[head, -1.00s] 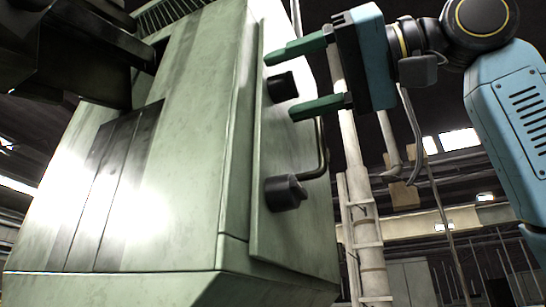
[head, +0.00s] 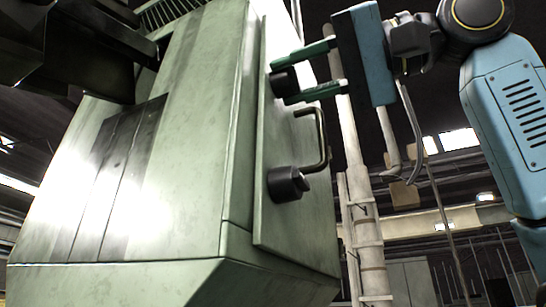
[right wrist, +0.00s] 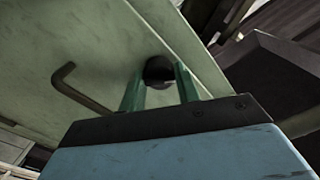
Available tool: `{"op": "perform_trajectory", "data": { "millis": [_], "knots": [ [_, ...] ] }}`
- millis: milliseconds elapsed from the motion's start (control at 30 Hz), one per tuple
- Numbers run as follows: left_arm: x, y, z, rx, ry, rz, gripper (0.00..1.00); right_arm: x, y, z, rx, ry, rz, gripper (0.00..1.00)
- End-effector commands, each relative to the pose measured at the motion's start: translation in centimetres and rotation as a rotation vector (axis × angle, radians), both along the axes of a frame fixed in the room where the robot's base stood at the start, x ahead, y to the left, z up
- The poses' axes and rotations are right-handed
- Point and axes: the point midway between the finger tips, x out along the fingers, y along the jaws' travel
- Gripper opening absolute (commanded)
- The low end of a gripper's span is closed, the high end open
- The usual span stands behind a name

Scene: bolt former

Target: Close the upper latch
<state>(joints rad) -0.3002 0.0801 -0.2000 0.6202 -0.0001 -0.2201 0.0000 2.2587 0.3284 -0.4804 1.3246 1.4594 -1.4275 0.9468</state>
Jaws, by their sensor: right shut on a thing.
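The upper latch is a round black knob (head: 282,81) on the side panel of the pale green machine. My right gripper (head: 280,83) has its two green fingers on either side of this knob and is shut on it. The right wrist view shows the same dark knob (right wrist: 159,69) between the fingertips (right wrist: 160,78). A lower black latch (head: 287,184) sits further down the panel, apart from my gripper. My left gripper is not in view.
A bent metal handle (head: 322,140) stands out from the panel between the two latches, close below my right fingers; it also shows in the right wrist view (right wrist: 82,92). A pale pipe with a ladder (head: 362,215) stands behind at right.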

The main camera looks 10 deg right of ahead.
Motion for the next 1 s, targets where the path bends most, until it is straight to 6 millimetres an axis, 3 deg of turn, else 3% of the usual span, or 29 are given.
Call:
{"op": "perform_trajectory", "data": {
  "millis": [100, 267, 433, 1000],
  "knots": [
    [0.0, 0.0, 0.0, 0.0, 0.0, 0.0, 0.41, 0.0, 0.0, 0.0, 0.0, -0.001, -0.001, 0.0],
    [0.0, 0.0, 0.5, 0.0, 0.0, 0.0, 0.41, 0.0, 0.0, 0.1, -0.027, -0.04, 0.0, 0.0],
    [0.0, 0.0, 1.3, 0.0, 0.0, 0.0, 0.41, 0.0, 0.0, 0.1, -0.136, -0.202, -0.001, 0.0],
    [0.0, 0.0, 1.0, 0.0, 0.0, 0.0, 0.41, 0.0, 0.0, 0.0, -0.373, -0.554, -0.001, 0.0]
  ]
}}
